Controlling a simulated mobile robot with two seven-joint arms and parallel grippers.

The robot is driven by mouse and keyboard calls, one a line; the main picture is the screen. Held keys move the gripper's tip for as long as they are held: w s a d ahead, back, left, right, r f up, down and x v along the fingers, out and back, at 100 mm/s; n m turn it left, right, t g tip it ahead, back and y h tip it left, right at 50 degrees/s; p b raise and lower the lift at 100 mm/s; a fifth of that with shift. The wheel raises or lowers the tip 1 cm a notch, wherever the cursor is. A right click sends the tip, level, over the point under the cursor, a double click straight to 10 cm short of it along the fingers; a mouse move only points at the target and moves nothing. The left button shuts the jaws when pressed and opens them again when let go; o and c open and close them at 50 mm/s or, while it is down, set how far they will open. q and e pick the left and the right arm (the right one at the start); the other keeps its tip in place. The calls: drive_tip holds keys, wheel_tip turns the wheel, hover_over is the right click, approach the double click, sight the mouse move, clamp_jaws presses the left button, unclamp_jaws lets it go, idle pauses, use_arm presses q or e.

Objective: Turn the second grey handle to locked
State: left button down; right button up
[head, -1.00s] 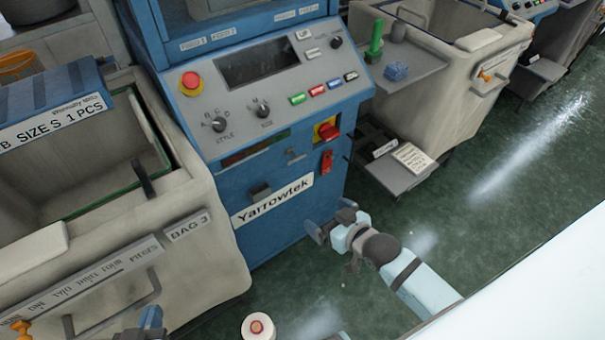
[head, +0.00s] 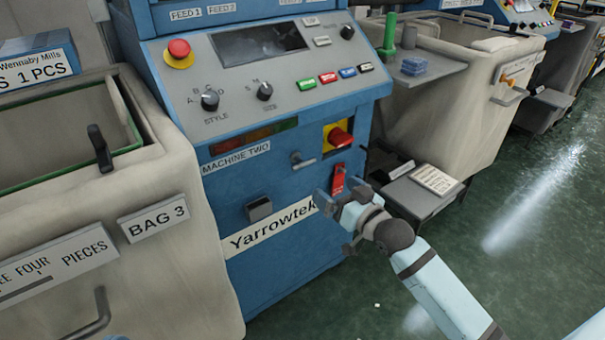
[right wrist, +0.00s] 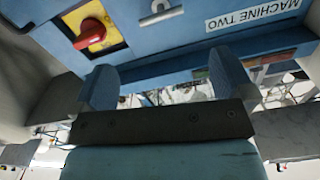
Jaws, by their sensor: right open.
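The blue machine labelled MACHINE TWO (head: 236,158) stands in the middle of the head view. A small grey handle (head: 302,160) sticks out of its front, left of the red knob on a yellow plate. The handle points roughly sideways. It also shows at the top of the right wrist view (right wrist: 161,12). I cannot read any locked mark by it. My right gripper (head: 334,203) is open and empty, below and right of the handle and apart from it. Its spread fingers show in the right wrist view (right wrist: 166,85). My left gripper is not clearly seen.
The red knob (head: 340,137) and a red tag (head: 338,179) are close to the handle. A dark block (head: 259,208) juts out lower left. A beige bin (head: 180,270) stands left, another (head: 480,110) right. A low grey shelf (head: 405,197) is right of the machine.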

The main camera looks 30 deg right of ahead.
sight(306, 165)
drive_tip(key=w+b, duration=0.1)
drive_tip(key=w, duration=0.3)
drive_tip(key=w+a+b, duration=0.1)
drive_tip(key=w, duration=0.3)
drive_tip(key=w+b, duration=0.2)
drive_tip(key=w, duration=0.2)
drive_tip(key=shift+w+a, duration=0.2)
drive_tip(key=shift+a, duration=0.15)
drive_tip(key=shift+w+a, duration=0.1)
drive_tip(key=shift+w, duration=0.45)
use_arm(q)
wheel_tip(306, 165, down, 6)
drive_tip(key=m+g, duration=0.1)
drive_tip(key=g, duration=0.1)
drive_tip(key=shift+d+g, duration=0.15)
drive_tip(key=shift+g, duration=0.15)
drive_tip(key=shift+w, duration=0.1)
use_arm(e)
drive_tip(key=c, duration=0.7)
drive_tip(key=shift+c, duration=0.2)
